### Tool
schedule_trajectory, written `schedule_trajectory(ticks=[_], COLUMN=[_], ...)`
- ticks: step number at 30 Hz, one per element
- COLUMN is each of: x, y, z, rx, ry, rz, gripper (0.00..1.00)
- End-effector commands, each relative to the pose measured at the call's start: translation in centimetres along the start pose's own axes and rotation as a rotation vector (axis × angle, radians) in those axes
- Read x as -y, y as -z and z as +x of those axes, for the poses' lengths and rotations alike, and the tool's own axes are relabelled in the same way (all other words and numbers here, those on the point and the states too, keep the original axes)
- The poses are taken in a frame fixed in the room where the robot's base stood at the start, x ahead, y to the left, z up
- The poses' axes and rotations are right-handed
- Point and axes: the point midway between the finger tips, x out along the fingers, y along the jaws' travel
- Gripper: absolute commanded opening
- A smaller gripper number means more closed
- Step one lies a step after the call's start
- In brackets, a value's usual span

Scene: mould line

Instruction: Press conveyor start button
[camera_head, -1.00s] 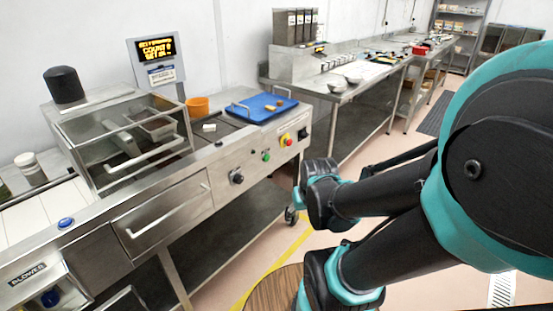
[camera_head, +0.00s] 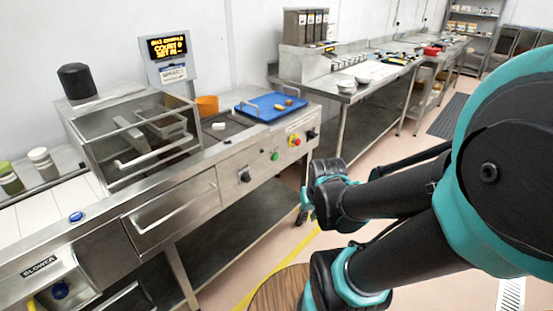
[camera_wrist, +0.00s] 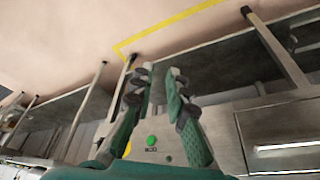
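The green button (camera_head: 275,156) is on the front panel of the steel mould-line counter (camera_head: 205,185), between a black knob (camera_head: 245,174) and a red mushroom button on a yellow base (camera_head: 294,140). The green button also shows in the wrist view (camera_wrist: 151,141), with a small unreadable label beside it. My gripper (camera_wrist: 158,75) has its two green fingers apart, with nothing between the tips. In the wrist view the green button appears between the fingers' lower parts, and no contact shows. In the head view my arm is to the right of the panel.
A blue tray (camera_head: 263,108) and an orange container (camera_head: 206,106) are on the counter. A blue button (camera_head: 76,217) is at the left, above the blower panel (camera_head: 40,267). A lit display (camera_head: 167,47) stands behind. Free floor with a yellow line (camera_head: 270,264) runs along the counter.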

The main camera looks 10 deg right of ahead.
Motion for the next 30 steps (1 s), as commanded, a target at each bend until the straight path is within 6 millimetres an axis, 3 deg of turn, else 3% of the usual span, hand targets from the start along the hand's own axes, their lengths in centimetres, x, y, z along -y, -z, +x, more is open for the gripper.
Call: schedule_trajectory(ticks=[3,30], x=[0.0,0.0], y=[0.01,0.0], z=[0.0,0.0], rx=[0.0,0.0], ry=[0.0,0.0], rz=[0.0,0.0], gripper=[0.0,0.0])
